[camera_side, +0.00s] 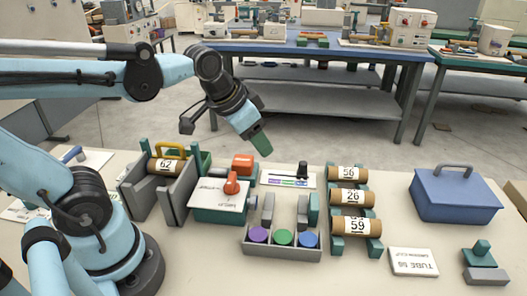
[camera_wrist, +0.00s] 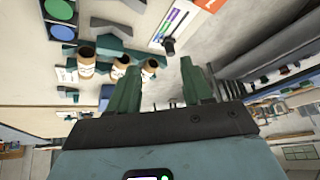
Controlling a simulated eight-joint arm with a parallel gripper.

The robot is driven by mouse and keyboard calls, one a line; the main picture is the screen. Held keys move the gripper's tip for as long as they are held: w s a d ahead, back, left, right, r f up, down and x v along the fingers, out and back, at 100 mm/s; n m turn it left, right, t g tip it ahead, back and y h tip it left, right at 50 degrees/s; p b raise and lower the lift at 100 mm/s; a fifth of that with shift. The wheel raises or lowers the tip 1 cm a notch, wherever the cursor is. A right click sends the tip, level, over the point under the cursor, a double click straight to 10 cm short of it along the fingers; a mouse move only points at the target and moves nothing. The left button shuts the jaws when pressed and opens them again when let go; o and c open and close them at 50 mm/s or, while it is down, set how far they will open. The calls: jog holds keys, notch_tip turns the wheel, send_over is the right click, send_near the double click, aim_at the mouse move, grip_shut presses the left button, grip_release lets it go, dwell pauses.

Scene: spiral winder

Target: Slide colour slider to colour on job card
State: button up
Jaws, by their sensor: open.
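The colour slider is a white plate (camera_side: 270,178) with purple, green and blue labels and an upright black knob (camera_side: 303,169). The knob stands at the right end of the plate, near the blue label. The knob (camera_wrist: 168,45) also shows in the wrist view, beyond my fingers. The job card (camera_side: 414,262) lies at the front right and reads "TUBE 59"; its smaller line is too small to read. My gripper (camera_side: 264,147) is open and empty, above and behind the slider plate, apart from the knob. Both fingers (camera_wrist: 160,82) show in the wrist view.
A tray (camera_side: 281,250) with purple, green and blue discs stands in front of the slider. Tubes 56, 26 and 59 (camera_side: 356,227) lie on a rack to its right. A green-and-white box with an orange lever (camera_side: 231,184) is left. A blue toolbox (camera_side: 455,196) stands far right.

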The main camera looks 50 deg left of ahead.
jog(key=w+r+m+g, duration=0.2)
jog(key=w+m+g, duration=0.15)
jog(key=w, duration=0.55)
jog(key=m+g, duration=0.2)
jog(key=m, duration=0.2)
send_near(303, 163)
notch_tip(303, 163, down, 10)
jog(key=shift+w+f, duration=0.1)
jog(key=shift+w, duration=0.1)
grip_shut()
